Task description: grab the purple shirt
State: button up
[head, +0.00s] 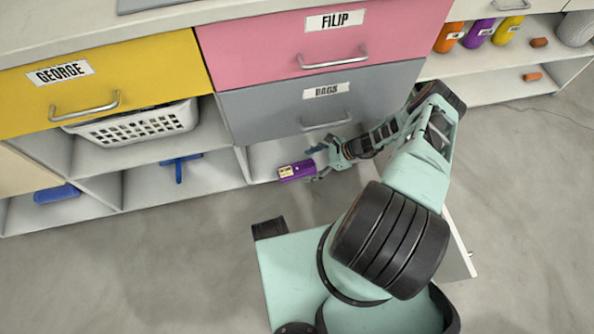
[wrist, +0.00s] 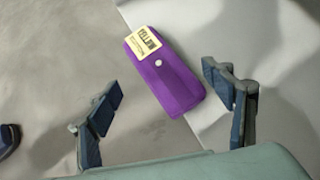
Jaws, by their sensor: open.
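The purple shirt (head: 297,170) is a small folded bundle with a yellow label. In the head view it lies at the front edge of the bottom shelf under the grey BAGS drawer. In the wrist view the purple shirt (wrist: 166,76) lies ahead of the fingers, slanted, with its label at the far end; it partly overhangs the shelf edge. My gripper (head: 318,163) is just right of the shirt in the head view. In the wrist view my gripper (wrist: 168,105) is open, with one finger on each side and nothing held between them.
A yellow GEORGE drawer (head: 150,75), a pink FILIP drawer (head: 260,48) and a grey BAGS drawer (head: 260,108) are above. A white basket (head: 140,125), a blue item (head: 180,165) and a blue roll (head: 57,194) sit on shelves at left.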

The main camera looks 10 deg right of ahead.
aim_at(299, 169)
jog(key=b+x, duration=0.1)
jog(key=x, duration=0.4)
jog(key=shift+b, duration=0.4)
jog(key=shift+s, duration=0.1)
jog(key=c, duration=1.4)
